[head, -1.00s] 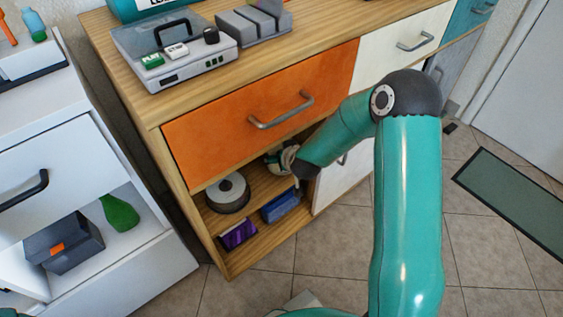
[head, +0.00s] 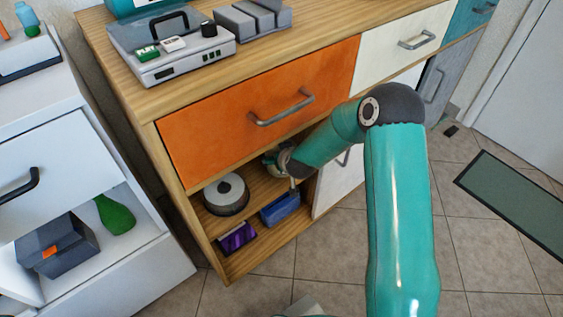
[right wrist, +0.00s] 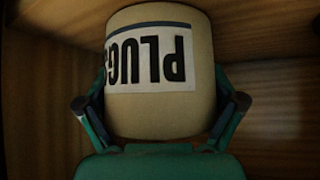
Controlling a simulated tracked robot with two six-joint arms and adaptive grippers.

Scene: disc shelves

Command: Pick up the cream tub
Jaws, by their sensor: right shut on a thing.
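The cream tub (right wrist: 160,110) fills the middle of the right wrist view. It has a white label reading "PLUGS", upside down in that view. My right gripper (right wrist: 160,125) is shut on the tub, with one finger on each side of it. In the head view my right arm reaches into the open shelf below the orange drawer, and the gripper (head: 280,163) is at the shelf's back right. The tub is mostly hidden there by my arm. My left gripper is in neither view.
On the shelf are a disc spindle (head: 226,194), a blue box (head: 280,209) and a purple box (head: 237,238). The orange drawer (head: 257,110) is close above my arm. A white cabinet (head: 70,180) at left holds a green bottle (head: 115,215) and a dark box (head: 57,245).

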